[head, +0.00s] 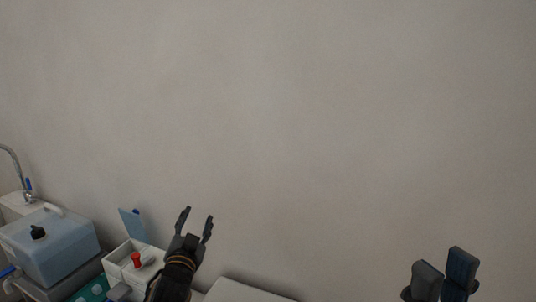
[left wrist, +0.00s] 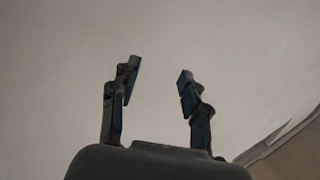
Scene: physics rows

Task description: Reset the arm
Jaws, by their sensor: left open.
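My left gripper (head: 197,222) is raised in front of the wall in the head view, fingers pointing up and spread apart with nothing between them. The left wrist view shows the same open, empty fingers (left wrist: 158,80) against a plain pale surface. My right gripper (head: 444,268) is at the bottom right of the head view, where two dark finger parts show close to each other. Its lower part is cut off by the frame, and I cannot tell how far its jaws are apart.
A white box (head: 117,262) with a raised blue lid (head: 133,224) and a red item (head: 136,259) stands left of my left gripper. A bluish water container (head: 60,252) and a metal tap (head: 14,160) are further left. The wall (head: 300,120) fills most of the view.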

